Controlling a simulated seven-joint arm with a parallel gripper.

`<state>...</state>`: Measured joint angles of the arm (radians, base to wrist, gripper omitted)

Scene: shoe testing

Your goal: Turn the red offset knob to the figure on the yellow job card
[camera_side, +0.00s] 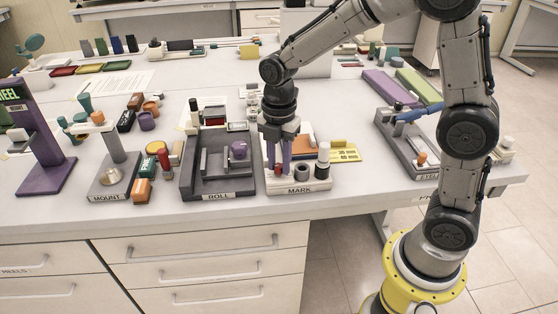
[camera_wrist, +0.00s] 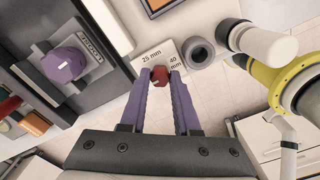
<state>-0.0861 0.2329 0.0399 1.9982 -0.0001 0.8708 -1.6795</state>
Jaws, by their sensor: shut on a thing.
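The red offset knob (camera_wrist: 160,77) sits on the white plate of the MARK station (camera_side: 303,187), beside printed labels "25 mm" (camera_wrist: 151,54) and "40 mm" (camera_wrist: 174,59). My gripper (camera_wrist: 160,76) has its two purple fingers closed around the knob, one on each side. In the side view my gripper (camera_side: 279,165) points down at the station's left part, and the knob shows as a small red spot between the fingers. I cannot clearly tell where the knob's pointer stands. A yellow sheet or plate (camera_side: 345,153) lies behind the station; I cannot read any figure on it.
A dark grey ring (camera_side: 302,172) and a white-topped dark cylinder (camera_side: 323,160) stand right of the knob. The ROLL station (camera_side: 218,196) with a purple knob (camera_wrist: 65,64) is close on the left. The bench's front edge is near.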

